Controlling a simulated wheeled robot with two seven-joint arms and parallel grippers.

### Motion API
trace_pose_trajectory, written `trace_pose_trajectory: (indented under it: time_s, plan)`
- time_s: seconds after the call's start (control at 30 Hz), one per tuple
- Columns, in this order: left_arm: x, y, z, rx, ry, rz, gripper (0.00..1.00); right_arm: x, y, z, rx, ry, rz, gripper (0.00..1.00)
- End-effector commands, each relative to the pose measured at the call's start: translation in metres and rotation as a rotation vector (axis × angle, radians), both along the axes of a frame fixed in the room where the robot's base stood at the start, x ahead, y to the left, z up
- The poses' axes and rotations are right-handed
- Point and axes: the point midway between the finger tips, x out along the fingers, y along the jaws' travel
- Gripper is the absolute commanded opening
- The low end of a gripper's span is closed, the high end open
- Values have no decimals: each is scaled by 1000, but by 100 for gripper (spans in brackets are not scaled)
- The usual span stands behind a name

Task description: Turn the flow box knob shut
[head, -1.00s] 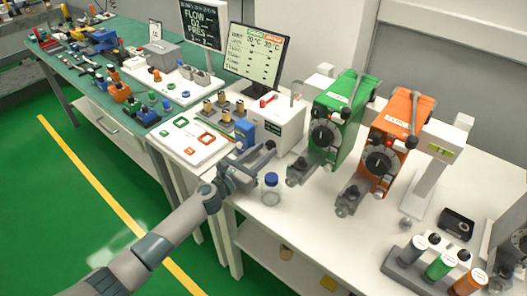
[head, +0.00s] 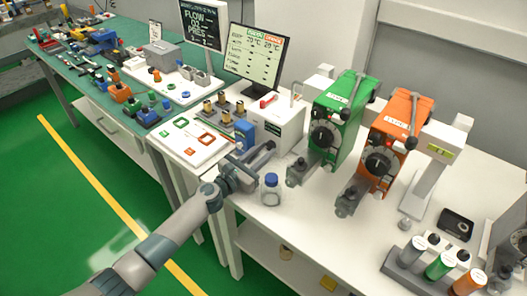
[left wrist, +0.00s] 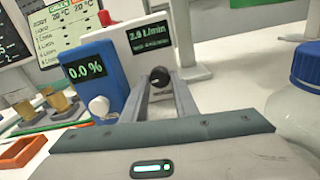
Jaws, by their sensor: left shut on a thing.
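The flow box (head: 282,126) is a white box on the bench; in the left wrist view its white front (left wrist: 140,60) shows a green "2.9 L/min" display (left wrist: 150,36). Its small black knob (left wrist: 160,77) is low on that front. My left gripper (left wrist: 161,88) has its two fingers at the knob, one on each side, shut on it. In the head view my left gripper (head: 268,150) reaches the front of the flow box, and its fingers hide the knob there. My right gripper is not in view.
A blue box (head: 244,134) reading "0.0 %" with a white knob stands just left of the flow box. A clear bottle with a blue cap (head: 270,190) stands close right of my left gripper. Green (head: 335,118) and orange (head: 390,142) vaporizers stand further right.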

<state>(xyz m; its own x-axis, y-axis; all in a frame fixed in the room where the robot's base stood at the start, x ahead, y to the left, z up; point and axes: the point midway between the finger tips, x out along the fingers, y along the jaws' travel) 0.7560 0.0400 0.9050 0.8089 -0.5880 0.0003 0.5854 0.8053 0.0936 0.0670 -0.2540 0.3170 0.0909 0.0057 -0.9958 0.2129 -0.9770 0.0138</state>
Motion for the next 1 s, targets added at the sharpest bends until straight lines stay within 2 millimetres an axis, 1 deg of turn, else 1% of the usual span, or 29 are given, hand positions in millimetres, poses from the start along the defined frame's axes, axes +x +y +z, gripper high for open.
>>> trace_pose_trajectory:
  time_s: [0.2, 0.33, 0.7, 0.73, 1.0]
  plan:
    - [0, 0, -1, 171, -123, 1, 4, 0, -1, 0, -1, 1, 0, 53]
    - [0, 0, -1, 245, -177, 0, 4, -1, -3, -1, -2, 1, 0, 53]
    - [0, 0, -1, 270, -194, 0, 4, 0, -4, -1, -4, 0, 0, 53]
    - [0, 0, -1, 270, -194, 0, 33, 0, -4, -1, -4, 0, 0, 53]
    - [0, 0, -1, 269, -193, 0, 34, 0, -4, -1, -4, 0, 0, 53]
